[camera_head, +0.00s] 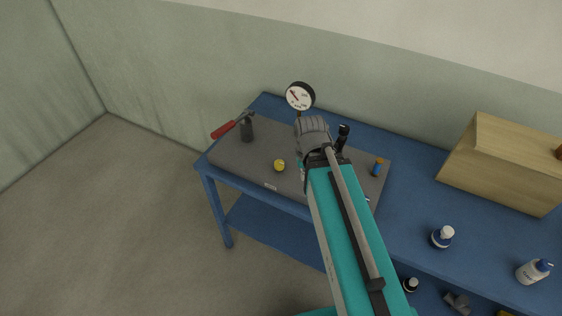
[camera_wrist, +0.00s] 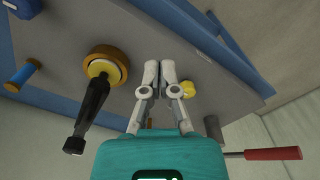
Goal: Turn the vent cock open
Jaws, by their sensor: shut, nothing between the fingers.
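My gripper (camera_wrist: 159,70) is shut and empty in the wrist view. Its fingertips are over the grey panel (camera_wrist: 160,25), between two fittings. To their left is a brass fitting with a black lever (camera_wrist: 92,104), apart from the fingers; the lever also shows in the head view (camera_head: 343,132). Close to their right is a small yellow knob (camera_wrist: 187,89), also in the head view (camera_head: 279,165). A blue cylinder with orange ends (camera_wrist: 21,74) is farther left, also in the head view (camera_head: 377,168). I cannot tell which fitting is the vent cock. My arm hides the fingers in the head view.
A dial gauge (camera_head: 299,96) rises at the panel's back edge. A red-handled tool (camera_head: 228,128) and a dark cylinder (camera_head: 247,130) are at its left.

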